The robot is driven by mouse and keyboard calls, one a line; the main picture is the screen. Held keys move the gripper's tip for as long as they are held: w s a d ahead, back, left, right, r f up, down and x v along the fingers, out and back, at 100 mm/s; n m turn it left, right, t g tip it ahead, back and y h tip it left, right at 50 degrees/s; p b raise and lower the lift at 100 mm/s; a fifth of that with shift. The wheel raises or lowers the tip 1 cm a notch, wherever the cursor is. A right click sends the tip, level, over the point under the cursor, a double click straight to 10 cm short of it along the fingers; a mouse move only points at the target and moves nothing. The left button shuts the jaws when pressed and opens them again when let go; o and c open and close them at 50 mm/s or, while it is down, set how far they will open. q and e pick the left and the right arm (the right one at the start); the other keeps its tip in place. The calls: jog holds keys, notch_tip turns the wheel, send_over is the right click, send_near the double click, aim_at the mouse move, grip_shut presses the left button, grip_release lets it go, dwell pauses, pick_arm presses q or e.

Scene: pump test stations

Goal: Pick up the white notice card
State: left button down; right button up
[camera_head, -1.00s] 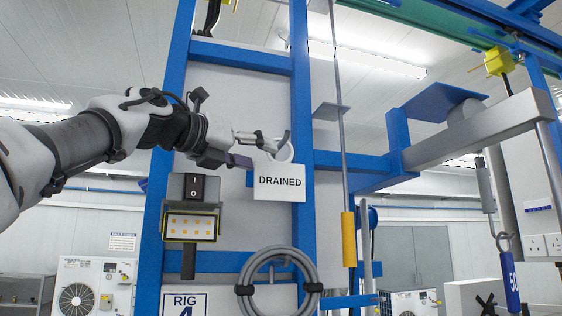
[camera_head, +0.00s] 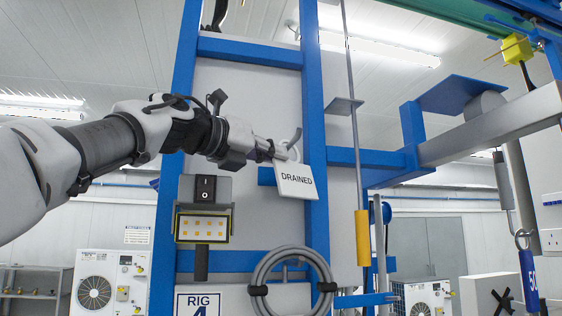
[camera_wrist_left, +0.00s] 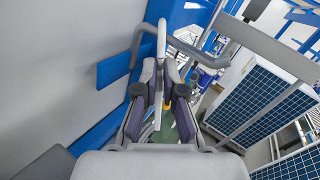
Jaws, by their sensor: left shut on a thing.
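The white notice card (camera_head: 296,184), printed DRAINED, is in front of the blue upright in the head view, a little tilted. A pale curved piece (camera_head: 297,137) shows at its top. My left gripper (camera_head: 281,152) is shut on the card's upper part. In the left wrist view the two fingers (camera_wrist_left: 161,88) close on a thin pale upright edge (camera_wrist_left: 161,40), which looks like the card seen edge-on. I cannot tell whether the card still touches its support. My right gripper is not in view.
A blue bracket (camera_head: 267,176) sits behind the card. Left of it are a switch box (camera_head: 205,188) and a lamp panel (camera_head: 203,225). Below hangs a grey hose coil (camera_head: 262,284). A yellow-handled rod (camera_head: 362,238) hangs to the right.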

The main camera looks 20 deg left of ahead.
pick_arm(q)
jog(key=shift+r, duration=0.3)
jog(key=s+d+b, duration=0.5)
jog(key=s+b, duration=0.1)
jog(key=s, duration=0.1)
notch_tip(320, 180, up, 14)
jog(key=p, duration=1.3)
jog(key=shift+w+a, duration=0.2)
jog(key=shift+a, duration=0.15)
